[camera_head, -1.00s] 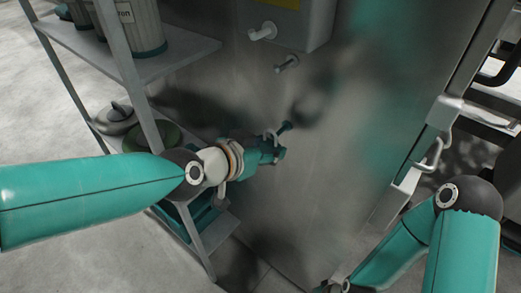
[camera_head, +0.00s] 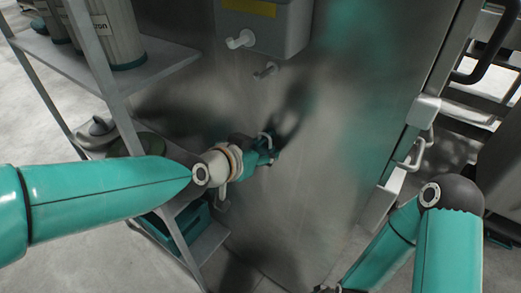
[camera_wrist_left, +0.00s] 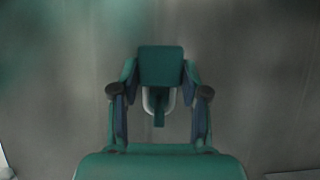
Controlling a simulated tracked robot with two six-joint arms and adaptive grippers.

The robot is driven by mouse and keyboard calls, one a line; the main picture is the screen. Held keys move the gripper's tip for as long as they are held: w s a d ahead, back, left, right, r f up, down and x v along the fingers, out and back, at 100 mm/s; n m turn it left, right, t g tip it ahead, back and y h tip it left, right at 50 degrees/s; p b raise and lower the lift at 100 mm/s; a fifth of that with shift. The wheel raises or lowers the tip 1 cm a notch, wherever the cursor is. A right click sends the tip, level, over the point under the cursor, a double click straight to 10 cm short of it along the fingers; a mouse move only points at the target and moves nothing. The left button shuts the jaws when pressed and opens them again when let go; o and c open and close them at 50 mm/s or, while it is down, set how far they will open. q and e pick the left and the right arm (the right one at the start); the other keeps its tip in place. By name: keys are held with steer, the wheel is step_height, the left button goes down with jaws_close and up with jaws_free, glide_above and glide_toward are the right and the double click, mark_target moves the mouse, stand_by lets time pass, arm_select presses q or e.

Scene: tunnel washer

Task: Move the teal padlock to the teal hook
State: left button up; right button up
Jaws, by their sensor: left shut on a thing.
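My left gripper (camera_head: 262,152) is shut on the teal padlock (camera_wrist_left: 160,67), close to the grey metal panel. In the left wrist view the padlock's body sits between the two fingers (camera_wrist_left: 159,92), and its pale shackle (camera_wrist_left: 147,101) curves below it. The shackle also shows above the fingers in the head view (camera_head: 268,136). A short teal bar, which looks like the teal hook (camera_wrist_left: 159,118), shows within the shackle's outline. I cannot tell whether the shackle is around it. My right arm shows at the right, but its gripper is out of view.
A white hook (camera_head: 241,40) and a grey hook (camera_head: 265,70) stick out above on the metal panel (camera_head: 330,150). A shelf rack (camera_head: 150,75) with containers stands at the left, near my left arm. A door handle (camera_head: 417,153) is at the right.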

stand_by(0.4)
arm_select(q)
steer(key=o, duration=1.3)
steer(key=shift+c, duration=0.2)
steer(key=shift+s+a+r, duration=0.25)
steer(key=shift+s+a, duration=0.1)
steer(key=shift+s, duration=0.05)
steer(key=s+a, duration=0.7)
steer(key=s, duration=0.2)
steer(key=shift+s, duration=0.4)
